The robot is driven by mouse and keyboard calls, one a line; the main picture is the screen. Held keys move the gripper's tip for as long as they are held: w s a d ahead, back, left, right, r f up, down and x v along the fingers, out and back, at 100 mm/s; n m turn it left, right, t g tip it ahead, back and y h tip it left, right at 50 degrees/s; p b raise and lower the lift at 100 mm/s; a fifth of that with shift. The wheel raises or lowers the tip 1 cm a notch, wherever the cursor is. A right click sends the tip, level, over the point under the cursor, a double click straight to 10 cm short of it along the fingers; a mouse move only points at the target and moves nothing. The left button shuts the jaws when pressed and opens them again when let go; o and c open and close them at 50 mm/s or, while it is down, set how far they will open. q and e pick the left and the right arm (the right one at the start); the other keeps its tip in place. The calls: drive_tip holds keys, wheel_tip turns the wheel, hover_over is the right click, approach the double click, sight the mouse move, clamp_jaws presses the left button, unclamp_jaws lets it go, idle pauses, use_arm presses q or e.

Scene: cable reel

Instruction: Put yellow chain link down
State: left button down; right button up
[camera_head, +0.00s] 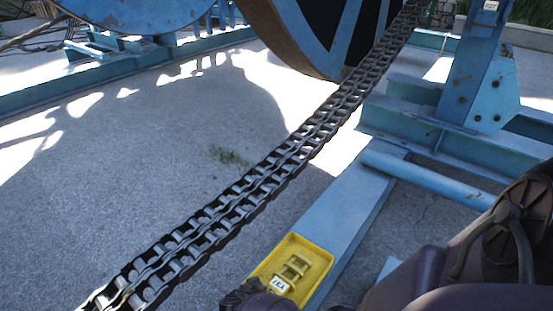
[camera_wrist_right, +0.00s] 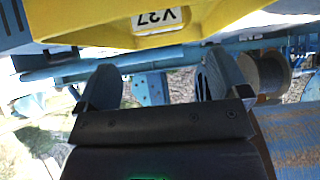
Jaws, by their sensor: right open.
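A yellow chain link (camera_head: 292,269) lies inside a shallow yellow tray (camera_head: 322,252) on a blue beam, low in the head view. The tray has a white label on its near side. In the right wrist view the tray (camera_wrist_right: 85,32) fills the top, its label upside down, and the link cannot be made out. My right gripper (camera_wrist_right: 158,88) is open, its two fingers apart with nothing between them, close to the tray's labelled side. In the head view my right arm comes in at the lower right. My left gripper is not in view.
A heavy dark chain (camera_head: 240,200) runs diagonally from the lower left up to the large reel (camera_head: 285,35). Blue steel framing (camera_head: 450,135) and a pipe (camera_head: 425,180) stand right of the tray. Bare concrete (camera_head: 120,170) lies left of the chain.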

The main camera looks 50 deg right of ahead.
drive_tip(key=p+v, duration=0.1)
drive_tip(key=v, duration=0.3)
drive_tip(key=shift+a+r, duration=0.15)
idle(0.4)
